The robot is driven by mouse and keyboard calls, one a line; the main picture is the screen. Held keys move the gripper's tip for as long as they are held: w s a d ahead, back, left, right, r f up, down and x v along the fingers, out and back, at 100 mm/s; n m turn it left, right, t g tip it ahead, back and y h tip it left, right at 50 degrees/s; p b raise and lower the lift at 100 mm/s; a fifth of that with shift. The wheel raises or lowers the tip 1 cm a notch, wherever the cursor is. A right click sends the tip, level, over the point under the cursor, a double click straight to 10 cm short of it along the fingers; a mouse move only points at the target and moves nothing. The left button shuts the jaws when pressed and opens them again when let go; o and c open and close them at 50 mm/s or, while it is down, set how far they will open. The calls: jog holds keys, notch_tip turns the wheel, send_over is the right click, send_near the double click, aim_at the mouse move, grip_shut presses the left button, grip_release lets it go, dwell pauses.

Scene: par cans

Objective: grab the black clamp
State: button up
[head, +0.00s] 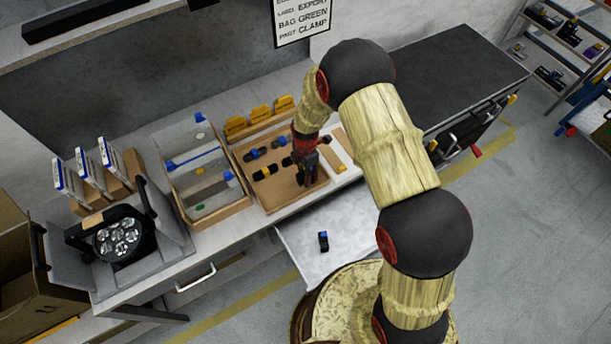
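My gripper (306,178) points down over the right part of a wooden tray (284,201). It is small and dark in this view, so its opening and anything between its fingers are not clear. Several small dark clamps lie in the tray to the left of my gripper. Some show blue, such as a dark-blue clamp (251,155), and one is black and yellow (265,172). Another small black piece with a blue top (323,241) stands apart on the white surface in front of the tray. I cannot tell which one is the plain black clamp.
A divided bin with blue-marked bags (197,170) stands left of the tray. Yellow pieces (260,113) line the tray's back. A round multi-lamp light (118,238) and upright white boxes (88,172) are farther left. The white surface (330,262) is mostly clear.

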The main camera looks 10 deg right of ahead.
jog(key=shift+f, duration=0.6)
jog(key=shift+c, duration=0.8)
grip_shut()
